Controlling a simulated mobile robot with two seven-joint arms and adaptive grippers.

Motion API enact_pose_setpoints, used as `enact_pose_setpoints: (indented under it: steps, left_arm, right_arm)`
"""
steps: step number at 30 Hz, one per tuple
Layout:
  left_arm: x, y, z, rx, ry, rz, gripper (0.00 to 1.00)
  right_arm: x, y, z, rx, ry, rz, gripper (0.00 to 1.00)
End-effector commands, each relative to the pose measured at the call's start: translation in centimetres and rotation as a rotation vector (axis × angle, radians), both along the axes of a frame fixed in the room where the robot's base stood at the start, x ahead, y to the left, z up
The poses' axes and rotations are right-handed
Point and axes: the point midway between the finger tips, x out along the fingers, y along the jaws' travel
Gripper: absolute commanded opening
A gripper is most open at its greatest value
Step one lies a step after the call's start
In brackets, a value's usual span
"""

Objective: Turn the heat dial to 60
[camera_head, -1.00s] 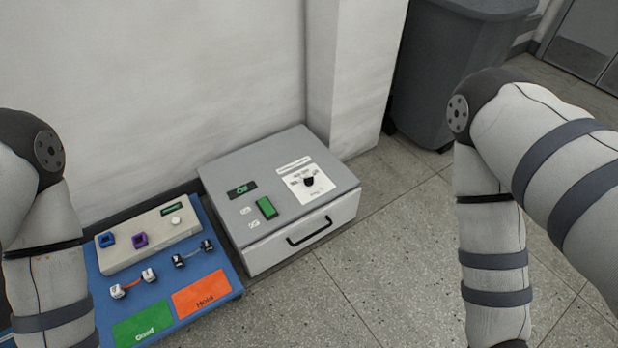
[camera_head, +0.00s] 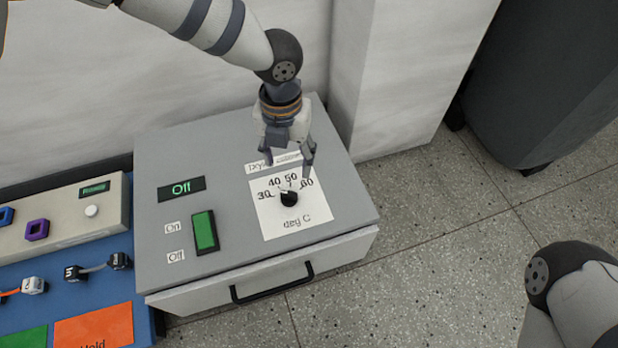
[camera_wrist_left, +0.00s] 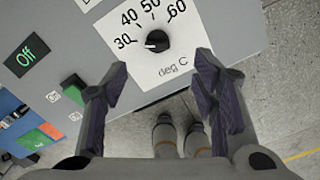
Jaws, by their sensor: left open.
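The heat dial (camera_head: 289,199) is a small black knob on a white card marked 30, 40, 50, 60 and deg C, on top of the grey box (camera_head: 225,150). In the left wrist view the dial (camera_wrist_left: 156,41) has a white mark on its left side, toward 30. My left gripper (camera_head: 287,166) is open and empty, pointing down above the card's far edge, its fingers apart from the dial. In the left wrist view the left gripper's fingers (camera_wrist_left: 162,68) spread to either side below the dial. My right gripper is out of view.
A green switch (camera_head: 204,232) beside On and Off labels and a display (camera_head: 181,188) reading Off are left of the dial. A drawer handle (camera_head: 272,283) is on the front. A blue board (camera_head: 100,300) lies left; a wall stands behind.

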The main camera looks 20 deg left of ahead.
Motion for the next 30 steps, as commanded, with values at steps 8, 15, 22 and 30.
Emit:
enact_pose_setpoints:
  steps: [8,15,22,30]
  left_arm:
    - [-0.3,0.1,-7.6,0.005,0.008,-0.008,0.53]
    - [-0.3,0.1,-11.0,0.005,0.004,-0.008,0.53]
    - [-0.2,0.1,-11.2,0.005,0.002,-0.009,0.53]
    - [-0.2,0.1,-11.2,0.006,0.002,-0.01,0.1]
  right_arm:
    - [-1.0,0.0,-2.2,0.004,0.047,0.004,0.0]
    - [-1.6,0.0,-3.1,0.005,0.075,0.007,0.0]
    - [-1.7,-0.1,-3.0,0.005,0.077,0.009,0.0]
    - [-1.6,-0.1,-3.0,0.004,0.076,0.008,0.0]
